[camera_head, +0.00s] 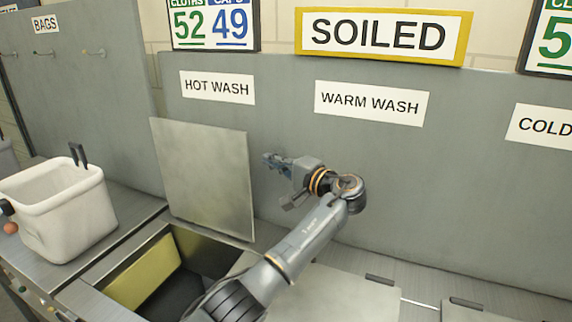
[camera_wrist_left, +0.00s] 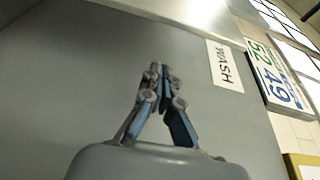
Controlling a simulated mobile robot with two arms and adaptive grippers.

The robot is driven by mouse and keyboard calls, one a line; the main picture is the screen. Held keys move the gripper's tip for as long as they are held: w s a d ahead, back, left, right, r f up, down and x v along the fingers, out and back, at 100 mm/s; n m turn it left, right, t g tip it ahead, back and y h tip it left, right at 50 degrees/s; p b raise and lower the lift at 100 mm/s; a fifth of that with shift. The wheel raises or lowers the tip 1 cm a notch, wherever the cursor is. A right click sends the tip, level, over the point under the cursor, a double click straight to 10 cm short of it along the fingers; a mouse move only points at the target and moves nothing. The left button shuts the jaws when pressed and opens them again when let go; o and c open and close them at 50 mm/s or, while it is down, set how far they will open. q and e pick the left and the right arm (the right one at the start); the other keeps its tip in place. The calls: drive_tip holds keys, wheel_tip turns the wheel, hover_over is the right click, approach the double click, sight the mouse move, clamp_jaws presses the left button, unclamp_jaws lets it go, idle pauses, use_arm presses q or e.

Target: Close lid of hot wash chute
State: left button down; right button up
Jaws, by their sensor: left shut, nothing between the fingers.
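The hot wash chute lid (camera_head: 205,175) is a grey metal panel standing up, tilted back towards the wall under the HOT WASH sign (camera_head: 217,87). The chute opening (camera_head: 160,275) below it is uncovered and shows a yellow inner wall. My left gripper (camera_head: 268,158) is just right of the lid's right edge, near the wall panel, shut and empty. In the left wrist view the closed fingertips (camera_wrist_left: 158,68) point at the grey wall, and a pale panel edge, likely the lid (camera_wrist_left: 190,12), crosses the top. My right gripper is not in view.
A white bin (camera_head: 60,210) with a dark handle stands left of the chute. The warm wash lid (camera_head: 340,290) lies flat on the counter to the right. The grey wall panel (camera_head: 440,170) rises behind the counter. Hooks (camera_head: 93,52) are on the left panel.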

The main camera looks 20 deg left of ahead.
use_arm(q)
drive_tip(key=s+a+p, duration=0.2)
drive_tip(key=s, duration=0.1)
drive_tip(key=shift+a, duration=0.3)
idle(0.4)
